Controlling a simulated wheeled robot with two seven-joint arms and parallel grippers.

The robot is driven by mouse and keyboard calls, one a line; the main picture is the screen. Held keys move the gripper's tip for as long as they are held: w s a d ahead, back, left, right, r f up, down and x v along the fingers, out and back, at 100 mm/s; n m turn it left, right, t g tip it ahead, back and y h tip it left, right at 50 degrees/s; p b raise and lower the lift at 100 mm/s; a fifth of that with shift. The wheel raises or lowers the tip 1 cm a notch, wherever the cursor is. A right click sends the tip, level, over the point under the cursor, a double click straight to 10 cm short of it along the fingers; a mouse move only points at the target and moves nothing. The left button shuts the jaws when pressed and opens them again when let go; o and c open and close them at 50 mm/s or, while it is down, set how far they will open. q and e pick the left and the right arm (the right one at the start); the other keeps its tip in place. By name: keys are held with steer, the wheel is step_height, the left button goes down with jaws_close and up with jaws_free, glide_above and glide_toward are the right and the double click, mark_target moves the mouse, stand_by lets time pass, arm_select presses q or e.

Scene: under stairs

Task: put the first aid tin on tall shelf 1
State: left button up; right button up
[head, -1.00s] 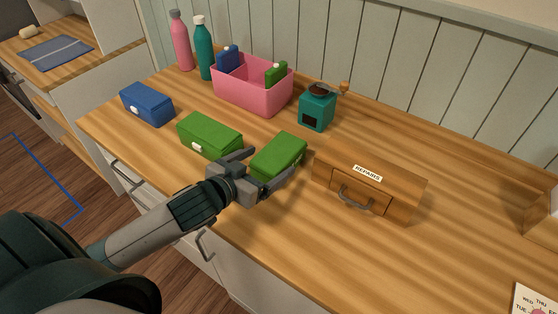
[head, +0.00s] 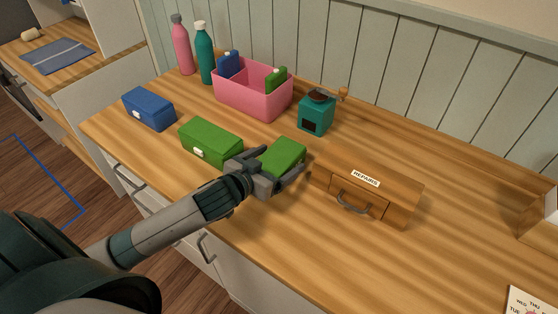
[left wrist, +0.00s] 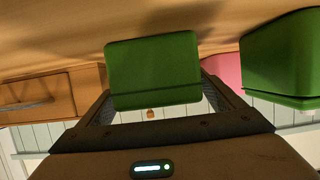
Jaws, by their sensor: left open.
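Two green tins lie on the wooden counter (head: 330,245); I cannot tell from any marking which is the first aid tin. One green tin (head: 284,153) is at my left gripper (head: 281,163), which is open with a finger on either side of its near end. In the left wrist view this tin (left wrist: 153,70) shows between the fingertips, and I cannot tell whether they touch it. The other green tin (head: 211,142), with a white latch, stands just left of the gripper. My right gripper is not in view. Tall shelf 1 cannot be made out.
A wooden box labelled REPAIRS (head: 370,185) stands close to the right of the gripper. Behind are a teal grinder (head: 316,116) and a pink bin (head: 250,97). A blue tin (head: 148,109) and two bottles (head: 204,55) are at the left.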

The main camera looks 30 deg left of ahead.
mark_target(279, 155)
arm_select(q)
steer(key=shift+w+d+f, duration=0.1)
steer(key=shift+w+f, duration=0.05)
steer(key=shift+w, duration=0.25)
steer(key=c, duration=1.6)
steer(key=shift+r+b, duration=0.45)
steer(key=shift+r, duration=4.65)
